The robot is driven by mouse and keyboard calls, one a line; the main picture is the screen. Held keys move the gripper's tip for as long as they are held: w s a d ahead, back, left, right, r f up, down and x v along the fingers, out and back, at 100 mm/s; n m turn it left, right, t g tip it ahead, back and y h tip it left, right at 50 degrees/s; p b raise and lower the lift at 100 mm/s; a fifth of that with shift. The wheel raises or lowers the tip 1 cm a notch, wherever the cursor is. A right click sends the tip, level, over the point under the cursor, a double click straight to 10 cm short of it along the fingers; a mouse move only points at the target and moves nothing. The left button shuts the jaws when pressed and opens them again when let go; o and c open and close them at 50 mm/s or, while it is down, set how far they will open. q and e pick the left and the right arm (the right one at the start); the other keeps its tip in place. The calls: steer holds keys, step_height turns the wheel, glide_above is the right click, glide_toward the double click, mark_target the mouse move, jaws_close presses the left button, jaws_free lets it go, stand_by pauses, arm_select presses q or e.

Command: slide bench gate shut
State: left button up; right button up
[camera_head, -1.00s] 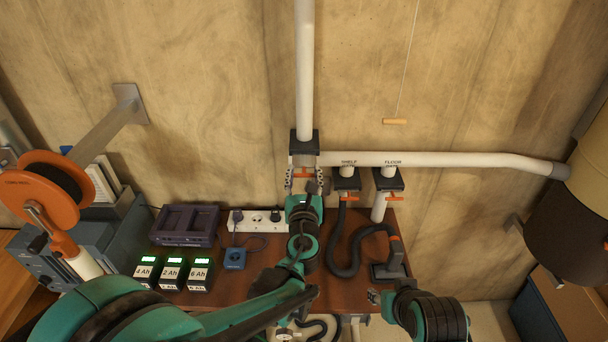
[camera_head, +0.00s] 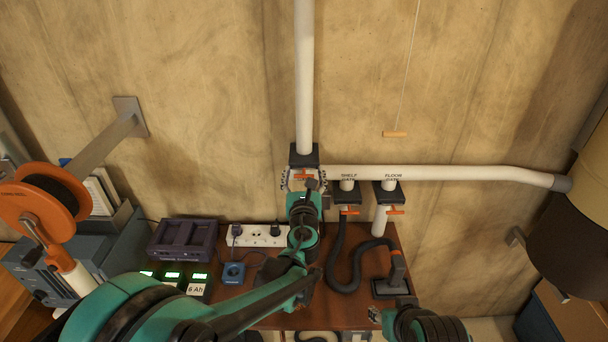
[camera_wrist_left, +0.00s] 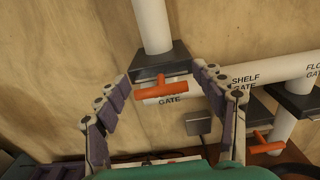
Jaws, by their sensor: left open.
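The bench gate (camera_head: 304,154) is a black block at the foot of the white vertical pipe. It also shows in the left wrist view (camera_wrist_left: 160,62), with an orange T-shaped handle (camera_wrist_left: 163,91) on its front. The word "GATE" reads below the handle; any word above it is covered. My left gripper (camera_head: 303,181) is open, its fingers spread on either side of the handle. In the left wrist view the left gripper (camera_wrist_left: 162,76) shows a gap between each finger and the handle. My right gripper (camera_head: 376,314) is low at the front right; its jaws are too small to read.
The shelf gate (camera_head: 347,192) and floor gate (camera_head: 388,193) hang to the right with similar orange handles. A white horizontal pipe (camera_head: 450,172) runs above them. A black hose (camera_head: 345,275), power strip (camera_head: 262,236), purple case (camera_head: 184,239) and batteries (camera_head: 198,288) are on the bench.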

arm_select(q)
steer(key=s, duration=1.2)
steer(key=s+a+f+n+g+y+b, duration=0.2)
steer(key=s+a+f+n+g, duration=0.15)
steer(key=a+n, duration=0.45)
steer(key=s+a+f+n+g+y+b, duration=0.25)
steer(key=a+f+n, duration=0.25)
steer(key=a+n, duration=0.35)
steer(key=s+f+n+g+h+b, duration=0.4)
steer(key=s+f+n, duration=0.7)
steer(key=s+n, duration=0.4)
steer(key=n+g, duration=0.1)
steer(key=n, duration=0.3)
steer(key=shift+s+a+f, duration=0.3)
steer(key=shift+a, duration=0.1)
